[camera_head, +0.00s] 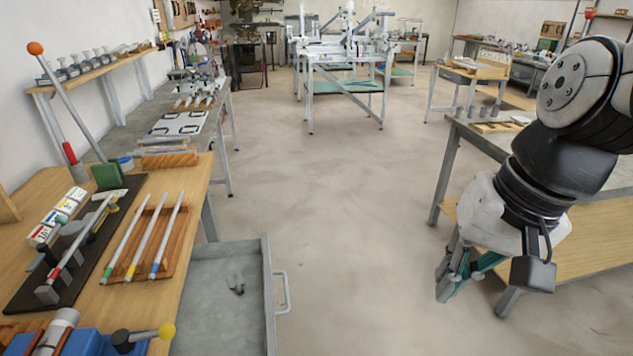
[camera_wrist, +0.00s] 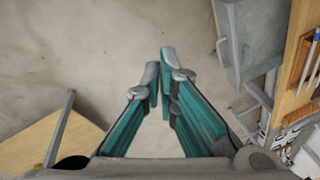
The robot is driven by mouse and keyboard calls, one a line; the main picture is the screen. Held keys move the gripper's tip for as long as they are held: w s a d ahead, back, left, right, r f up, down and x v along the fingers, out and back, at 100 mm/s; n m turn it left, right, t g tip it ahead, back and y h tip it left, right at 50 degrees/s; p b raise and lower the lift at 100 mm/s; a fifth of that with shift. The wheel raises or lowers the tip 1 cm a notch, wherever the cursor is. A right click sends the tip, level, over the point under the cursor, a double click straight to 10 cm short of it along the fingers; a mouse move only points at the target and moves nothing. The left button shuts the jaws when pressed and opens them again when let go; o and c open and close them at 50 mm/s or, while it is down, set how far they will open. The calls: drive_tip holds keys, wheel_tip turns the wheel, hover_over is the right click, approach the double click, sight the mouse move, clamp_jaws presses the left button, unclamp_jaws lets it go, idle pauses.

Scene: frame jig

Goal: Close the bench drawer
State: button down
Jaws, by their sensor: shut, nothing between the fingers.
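The bench drawer (camera_head: 225,297) is a grey metal tray pulled out from under the wooden bench at the left in the head view. A small grey object lies inside it. Its handle (camera_head: 282,292) is a pale bar on the drawer's right-hand front. My gripper (camera_head: 447,289) hangs at the right, apart from the drawer, with open floor between them. In the wrist view my gripper (camera_wrist: 160,65) has its fingertips together and holds nothing. The drawer (camera_wrist: 258,35) shows there at the upper right, its handle (camera_wrist: 221,50) just right of the fingertips in the picture.
The wooden bench top (camera_head: 150,307) carries a rack of rods (camera_head: 147,240) and tools. A second table (camera_head: 480,138) with a lower wooden shelf (camera_head: 600,235) stands at the right near my arm. The floor (camera_head: 340,220) between is clear.

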drive_tip(key=w+a+f+m+g+y+b, duration=0.1)
drive_tip(key=w+a+f+m+y, duration=0.2)
drive_tip(key=w+f, duration=0.5)
drive_tip(key=w+a+f+m+g+y+b, duration=0.25)
drive_tip(key=w+f+m, duration=0.4)
drive_tip(key=f, duration=0.35)
drive_tip(key=w+a+f+m+y, duration=0.2)
drive_tip(key=w+a+f+m, duration=0.1)
drive_tip(key=w+f, duration=0.55)
drive_tip(key=s+a+f, duration=0.3)
drive_tip(key=a+f, duration=0.2)
drive_tip(key=a, duration=0.5)
drive_tip(key=shift+s+a+f, duration=0.15)
drive_tip(key=shift+a+f, duration=0.15)
drive_tip(key=shift+a, duration=0.05)
drive_tip(key=shift+a, duration=0.1)
approach(196, 324)
drive_tip(key=x, duration=0.5)
drive_tip(key=shift+b, duration=0.35)
drive_tip(key=shift+a, duration=0.1)
